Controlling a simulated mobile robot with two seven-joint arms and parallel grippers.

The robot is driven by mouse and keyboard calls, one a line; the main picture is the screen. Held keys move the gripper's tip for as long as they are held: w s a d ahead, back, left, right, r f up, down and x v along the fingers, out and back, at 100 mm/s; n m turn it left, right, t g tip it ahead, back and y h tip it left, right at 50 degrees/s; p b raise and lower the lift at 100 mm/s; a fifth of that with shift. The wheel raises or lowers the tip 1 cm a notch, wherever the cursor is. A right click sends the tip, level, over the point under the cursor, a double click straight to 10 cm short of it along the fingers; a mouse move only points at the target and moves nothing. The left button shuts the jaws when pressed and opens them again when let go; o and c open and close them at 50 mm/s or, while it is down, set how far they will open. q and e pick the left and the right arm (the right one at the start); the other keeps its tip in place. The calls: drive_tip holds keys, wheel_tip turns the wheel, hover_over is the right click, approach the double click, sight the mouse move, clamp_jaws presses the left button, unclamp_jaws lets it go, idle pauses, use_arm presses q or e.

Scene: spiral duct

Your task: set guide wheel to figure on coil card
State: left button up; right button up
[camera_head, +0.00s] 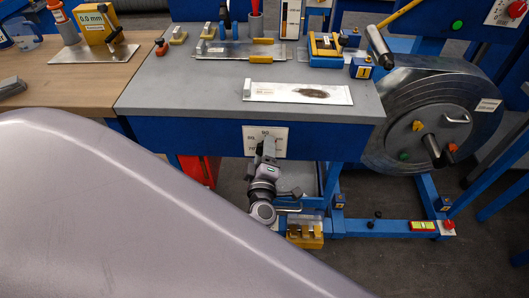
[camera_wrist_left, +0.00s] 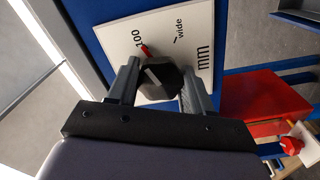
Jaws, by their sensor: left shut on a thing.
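The guide wheel shows in the left wrist view as a dark, many-sided knob (camera_wrist_left: 160,79) with a red pointer (camera_wrist_left: 146,51). It sits on a white scale plate (camera_wrist_left: 118,40) marked "100", "wide" and "mm". The red pointer lies close beside the "100". My left gripper (camera_wrist_left: 158,85) is shut on the knob, one finger on each side. In the head view my left gripper (camera_head: 268,151) is at the plate (camera_head: 251,133) on the blue bench front and hides the knob. A white card (camera_head: 488,105) is on the steel coil; its figure is too small to read.
The coil (camera_head: 400,90) stands right of the grey bench (camera_head: 190,90). A metal sheet (camera_head: 275,92) with a dark smudge lies on the bench. A red box (camera_wrist_left: 262,100) is beside the plate in the wrist view. A yellow-topped block (camera_head: 305,235) is low near my wrist.

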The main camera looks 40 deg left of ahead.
use_arm(q)
drive_tip(key=shift+d+f+n, duration=0.25)
drive_tip(key=shift+n, duration=0.35)
drive_tip(key=o, duration=0.9)
drive_tip(key=shift+c, duration=0.2)
drive_tip(key=shift+o, duration=0.8)
drive_tip(key=shift+a+r, duration=0.1)
drive_tip(key=shift+r, duration=0.05)
drive_tip(key=shift+s, duration=0.1)
